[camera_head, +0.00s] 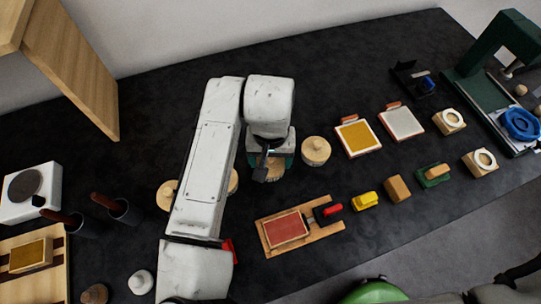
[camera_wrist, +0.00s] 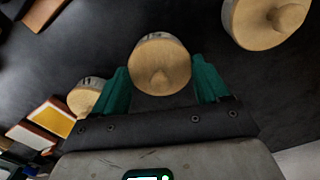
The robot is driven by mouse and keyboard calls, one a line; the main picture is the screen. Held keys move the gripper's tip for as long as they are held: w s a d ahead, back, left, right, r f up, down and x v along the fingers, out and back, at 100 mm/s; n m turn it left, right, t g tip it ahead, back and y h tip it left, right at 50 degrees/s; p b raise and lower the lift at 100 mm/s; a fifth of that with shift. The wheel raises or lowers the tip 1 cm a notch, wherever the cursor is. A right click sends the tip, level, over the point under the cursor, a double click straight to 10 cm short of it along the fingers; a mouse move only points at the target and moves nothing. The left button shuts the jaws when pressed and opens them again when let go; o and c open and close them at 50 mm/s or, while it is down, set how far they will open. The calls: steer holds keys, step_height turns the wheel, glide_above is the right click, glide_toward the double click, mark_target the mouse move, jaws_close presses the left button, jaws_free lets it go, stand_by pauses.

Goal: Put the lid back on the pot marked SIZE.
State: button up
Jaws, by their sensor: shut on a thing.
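My gripper (camera_head: 270,160) points down over the dark table among several round wooden pots. No marking reads as SIZE.
A red-topped board (camera_head: 287,229) lies in front of my gripper. Yellow and pale pads (camera_head: 357,137) (camera_head: 401,122) lie to the right, with small blocks (camera_head: 397,188) before them. Dark cups with brushes (camera_head: 122,209) stand left. A green press (camera_head: 500,60) stands far right.

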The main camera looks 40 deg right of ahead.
steer(key=o, duration=1)
steer(key=shift+r, duration=0.1)
steer(key=shift+r+p, duration=3.05)
steer(key=shift+r, duration=0.4)
jaws_close()
steer(key=shift+f+b, duration=1.4)
steer(key=shift+f, duration=0.6)
